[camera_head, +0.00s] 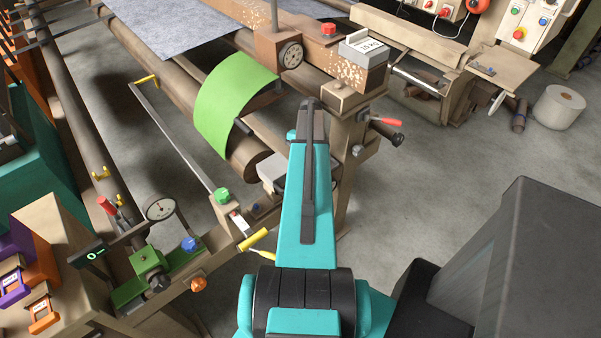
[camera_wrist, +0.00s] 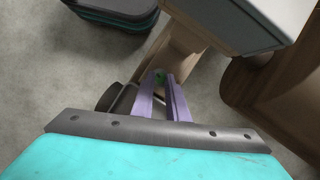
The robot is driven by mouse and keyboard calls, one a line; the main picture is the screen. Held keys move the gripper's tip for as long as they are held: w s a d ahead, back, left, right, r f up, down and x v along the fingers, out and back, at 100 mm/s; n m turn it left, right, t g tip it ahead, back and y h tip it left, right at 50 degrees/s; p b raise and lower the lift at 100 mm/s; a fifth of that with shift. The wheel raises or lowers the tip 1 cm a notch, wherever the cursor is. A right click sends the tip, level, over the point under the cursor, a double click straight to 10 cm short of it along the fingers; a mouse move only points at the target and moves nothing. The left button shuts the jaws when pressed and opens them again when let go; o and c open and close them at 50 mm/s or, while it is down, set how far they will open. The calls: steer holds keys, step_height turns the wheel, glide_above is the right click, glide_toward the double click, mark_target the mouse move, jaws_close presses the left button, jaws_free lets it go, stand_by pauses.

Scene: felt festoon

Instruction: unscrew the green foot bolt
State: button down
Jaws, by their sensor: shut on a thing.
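A brown beam or post (camera_wrist: 182,53) runs just behind the fingertips. In the head view my turquoise arm reaches towards the frame post (camera_head: 350,150), and my gripper and the bolt are hidden behind the arm.
A pale box-like part (camera_wrist: 260,22) stands close to the right of the fingers in the wrist view. In the head view a green felt strip (camera_head: 225,100) hangs over a roller left of my arm. A red-handled lever (camera_head: 385,121) sticks out right of the post.

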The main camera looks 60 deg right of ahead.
steer(key=shift+w+n+g+b, duration=0.15)
steer(key=shift+n+g+b, duration=0.25)
steer(key=shift+n, duration=1)
steer(key=shift+h, duration=0.3)
steer(key=c, duration=1.7)
jaws_free()
steer(key=shift+c, duration=0.2)
steer(key=p+v, duration=0.7)
steer(key=v, duration=0.6)
steer(key=shift+w+d+r, duration=0.2)
steer(key=shift+d+r, duration=0.05)
steer(key=shift+r, duration=0.1)
steer(key=shift+w, duration=0.1)
